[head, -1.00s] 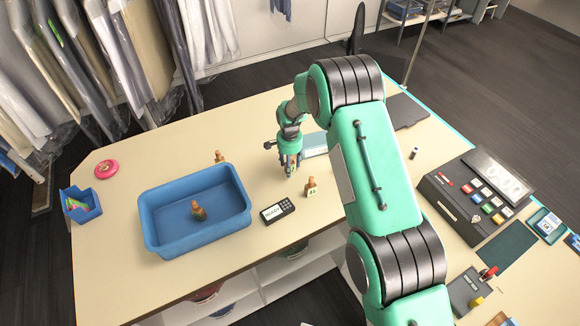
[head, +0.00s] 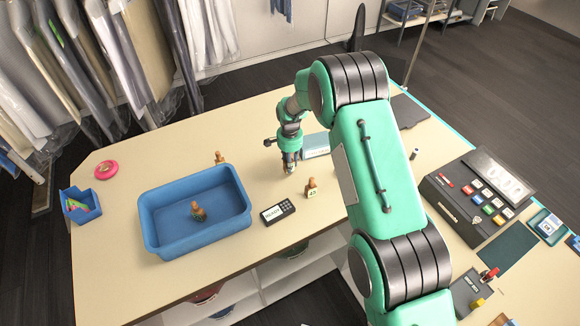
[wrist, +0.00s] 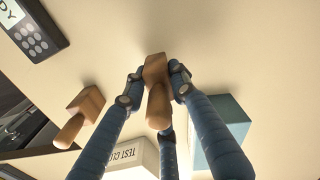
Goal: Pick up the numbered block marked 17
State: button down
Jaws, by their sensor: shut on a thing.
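My gripper (head: 290,168) is low over the middle of the table. In the wrist view its blue fingers (wrist: 156,82) are shut on a wooden block with a rounded handle (wrist: 158,104). The number on this block is not readable in either view, and in the head view the fingers largely hide it. Another wooden block (head: 312,188) stands on the table just right of the gripper, with a small number label that may read 45. It also shows in the wrist view (wrist: 86,104), apart from the fingers.
A blue tub (head: 160,238) holds one wooden block (head: 198,211); another block (head: 219,158) stands behind it. A keypad device marked READY (head: 277,211) lies near the front edge. A box labelled TEST CLOTH (wrist: 130,160) is close to the fingers. A button console (head: 470,200) stands at right.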

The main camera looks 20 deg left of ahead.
notch_tip(320, 180, up, 8)
jog(key=shift+r+b, duration=0.1)
jog(key=shift+b, duration=0.35)
dwell(0.5)
